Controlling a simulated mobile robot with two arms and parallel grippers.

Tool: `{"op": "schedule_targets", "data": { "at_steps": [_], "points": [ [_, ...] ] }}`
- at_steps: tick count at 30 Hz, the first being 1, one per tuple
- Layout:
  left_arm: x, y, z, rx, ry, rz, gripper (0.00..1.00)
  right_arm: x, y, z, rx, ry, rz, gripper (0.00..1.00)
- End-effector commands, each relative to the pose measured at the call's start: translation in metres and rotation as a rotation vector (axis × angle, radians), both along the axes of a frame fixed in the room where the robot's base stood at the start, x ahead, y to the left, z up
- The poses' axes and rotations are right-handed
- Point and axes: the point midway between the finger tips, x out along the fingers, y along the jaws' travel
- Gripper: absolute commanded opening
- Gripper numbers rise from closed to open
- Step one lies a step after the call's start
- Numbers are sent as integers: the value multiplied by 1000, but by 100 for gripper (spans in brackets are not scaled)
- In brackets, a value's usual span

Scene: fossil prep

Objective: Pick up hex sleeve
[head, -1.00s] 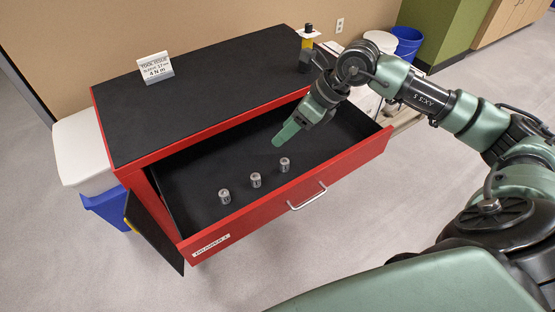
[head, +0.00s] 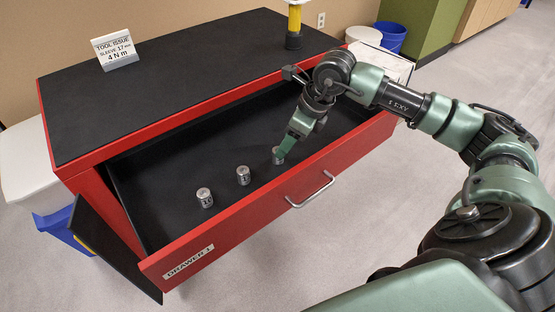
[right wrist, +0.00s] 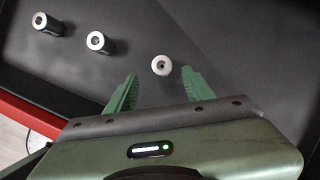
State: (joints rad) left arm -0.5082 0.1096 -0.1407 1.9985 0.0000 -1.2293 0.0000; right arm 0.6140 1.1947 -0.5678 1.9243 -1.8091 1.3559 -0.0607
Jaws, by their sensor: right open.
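Three small silver hex sleeves stand upright in a row on the black floor of the open red drawer. In the head view they are the left sleeve (head: 204,197), the middle sleeve (head: 243,175) and the right sleeve (head: 278,156). My right gripper (head: 283,148) is open, with its green fingers at the right sleeve and partly covering it. In the right wrist view, the right sleeve (right wrist: 161,65) lies just beyond and between the spread fingertips (right wrist: 158,82). The middle sleeve (right wrist: 98,42) and left sleeve (right wrist: 47,24) stand to the left. My left gripper is out of view.
The drawer (head: 255,222) has a raised red front with a metal handle (head: 311,190). A yellow and black tool (head: 294,24) stands at the back right. The drawer floor around the sleeves is clear.

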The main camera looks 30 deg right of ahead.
Motion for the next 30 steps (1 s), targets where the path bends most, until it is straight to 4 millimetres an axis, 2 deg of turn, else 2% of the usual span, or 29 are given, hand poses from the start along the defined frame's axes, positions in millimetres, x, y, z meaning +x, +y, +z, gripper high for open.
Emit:
{"op": "schedule_targets", "data": {
  "at_steps": [12,22,27,28,30],
  "points": [
    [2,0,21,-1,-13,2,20,23,12,-50,2,1,0,52],
    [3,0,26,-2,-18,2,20,26,13,-56,0,0,1,52],
    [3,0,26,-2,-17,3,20,26,13,-56,0,0,1,5],
    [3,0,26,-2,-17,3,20,26,13,-56,0,0,1,0],
    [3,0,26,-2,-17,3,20,26,13,-55,0,0,1,0]
  ]
}}
